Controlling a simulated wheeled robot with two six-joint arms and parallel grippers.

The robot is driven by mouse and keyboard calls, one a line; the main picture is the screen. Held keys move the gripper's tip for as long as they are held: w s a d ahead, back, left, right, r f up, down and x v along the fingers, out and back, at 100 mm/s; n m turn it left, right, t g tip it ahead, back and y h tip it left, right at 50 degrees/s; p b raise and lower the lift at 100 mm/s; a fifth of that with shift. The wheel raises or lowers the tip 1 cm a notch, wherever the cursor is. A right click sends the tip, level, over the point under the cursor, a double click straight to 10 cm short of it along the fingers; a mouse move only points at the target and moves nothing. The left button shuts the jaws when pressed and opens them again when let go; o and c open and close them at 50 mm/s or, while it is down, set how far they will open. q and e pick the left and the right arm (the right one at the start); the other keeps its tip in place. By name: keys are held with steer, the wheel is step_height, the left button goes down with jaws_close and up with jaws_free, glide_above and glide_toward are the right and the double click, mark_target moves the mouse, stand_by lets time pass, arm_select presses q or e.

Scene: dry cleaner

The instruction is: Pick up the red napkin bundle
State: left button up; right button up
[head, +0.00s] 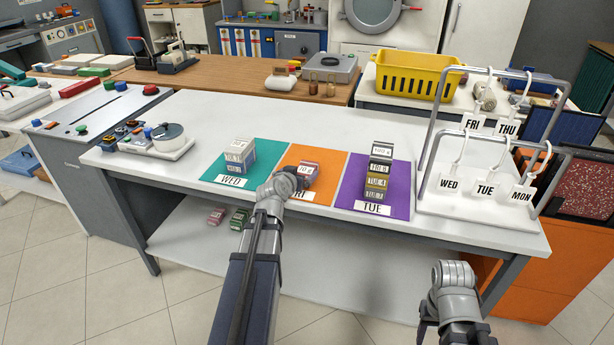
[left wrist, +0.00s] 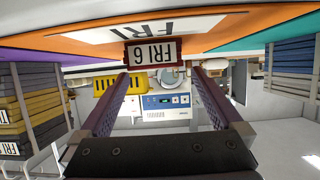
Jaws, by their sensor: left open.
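A red napkin bundle (head: 310,170) with a white tag lies on the orange mat (head: 304,201) on the white table. In the left wrist view, which is upside down, the red bundle (left wrist: 153,52) shows its tag FRI 6. My left gripper (left wrist: 158,74) is open, with its two fingers reaching toward either side of the bundle. I cannot tell whether they touch it. In the head view my left wrist partly covers the orange mat and its label. Another red bundle (head: 216,215) lies on the lower shelf. My right gripper (head: 457,331) is low at the right, its jaws unclear.
A blue-grey stack (head: 240,152) stands on the teal mat (head: 212,173), left of the orange one. A taller stack (head: 378,172) stands on the purple mat (head: 352,185) to the right. A tag rack (head: 428,150) stands further right. A green bundle (head: 239,218) lies on the shelf.

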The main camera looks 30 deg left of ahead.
mark_target(305, 171)
arm_select(q)
steer(key=shift+d+b+x, duration=0.2)
steer(key=shift+b+x, duration=0.95)
steer(key=shift+x, duration=1.5)
steer(key=shift+s+f, duration=0.1)
steer(key=shift+f, duration=0.05)
steer(key=c, duration=1.3)
steer(key=shift+o, duration=0.2)
step_height(305, 171, up, 10)
steer(key=p, duration=1)
